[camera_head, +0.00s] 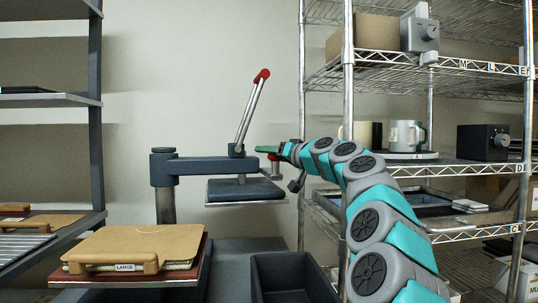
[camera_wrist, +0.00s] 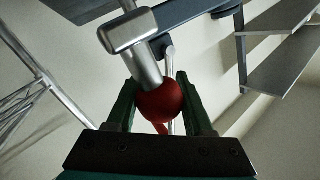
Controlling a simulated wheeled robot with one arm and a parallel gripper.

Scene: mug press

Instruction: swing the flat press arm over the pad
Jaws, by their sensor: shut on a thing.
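The flat press has a dark grey swing arm (camera_head: 205,170) on an upright post (camera_head: 164,205) at its left end. Under the arm's right end hangs a flat dark platen (camera_head: 245,192), with a steel lever (camera_head: 247,115) with a red tip standing up above it. A tan flat pad (camera_head: 140,243) lies lower, at left front; the platen is to its right, not over it. My gripper (camera_head: 268,151) is at the arm's right end. In the wrist view my gripper (camera_wrist: 156,92) is shut on a red knob (camera_wrist: 160,106) at the end of a silver stem (camera_wrist: 144,64).
A dark open bin (camera_head: 290,275) stands in front below the platen. A wire rack (camera_head: 347,60) at right holds a white mug (camera_head: 404,136) and boxes. Grey shelves (camera_head: 50,100) stand at left.

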